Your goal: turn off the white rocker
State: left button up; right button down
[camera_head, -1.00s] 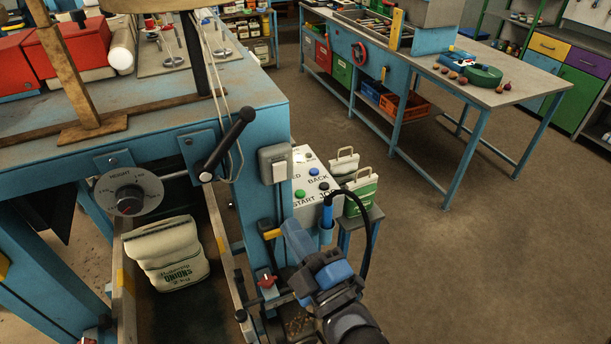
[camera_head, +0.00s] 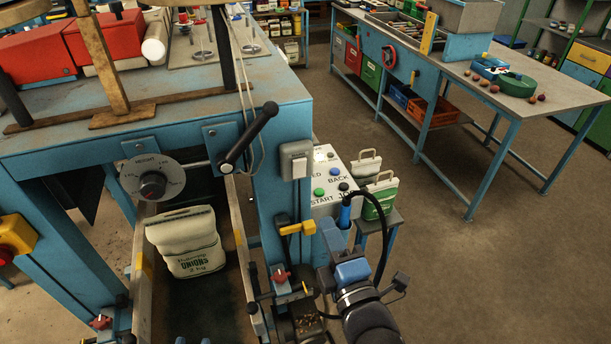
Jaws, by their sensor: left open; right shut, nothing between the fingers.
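The white rocker (camera_head: 299,168) sits on a small grey box on the blue upright post of the machine. Which way it is tipped is too small to tell. My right gripper (camera_head: 329,224) is below and to the right of the rocker, apart from it in the picture. Its bluish fingers are shut with nothing between them, pointing up, in front of the lower part of the white button panel (camera_head: 322,204).
A black-handled lever (camera_head: 249,137) sticks out just left of the rocker. A yellow-handled part (camera_head: 297,229) is on the post below it. An onion sack (camera_head: 187,240) lies in the trough.

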jog(key=b, duration=0.1)
jog(key=p, duration=0.2)
send_near(299, 165)
jog(key=x, duration=0.6)
jog(key=shift+d+r, duration=0.1)
jog(key=shift+w, duration=0.45)
jog(key=shift+w+a+r, duration=0.15)
jog(key=shift+a, duration=0.05)
